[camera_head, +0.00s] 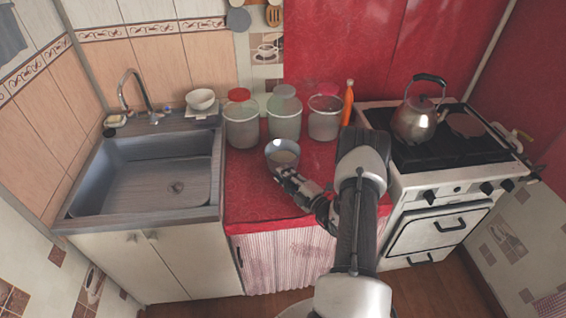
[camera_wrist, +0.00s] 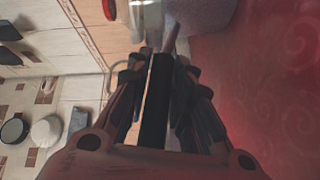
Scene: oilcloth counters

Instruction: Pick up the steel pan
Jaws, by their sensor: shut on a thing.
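The steel pan (camera_head: 282,152) is a small, round, shiny vessel over the red counter, in front of the glass jars. Its open top faces up, toward the head camera. My gripper (camera_head: 281,174) is at its near side, shut on its handle. In the wrist view my gripper (camera_wrist: 162,60) has its fingers closed around the handle (camera_wrist: 172,32), and the greyish pan body (camera_wrist: 205,14) shows beyond the tips. The fingers hide part of the handle. I cannot tell whether the pan touches the counter.
Several glass jars (camera_head: 242,127) stand behind the pan, with an orange bottle (camera_head: 348,103) to their right. A sink (camera_head: 150,178) is at left, with a white bowl (camera_head: 201,98) behind it. A kettle (camera_head: 414,120) stands on the stove (camera_head: 440,182) at right. The red counter (camera_head: 250,200) is clear front left.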

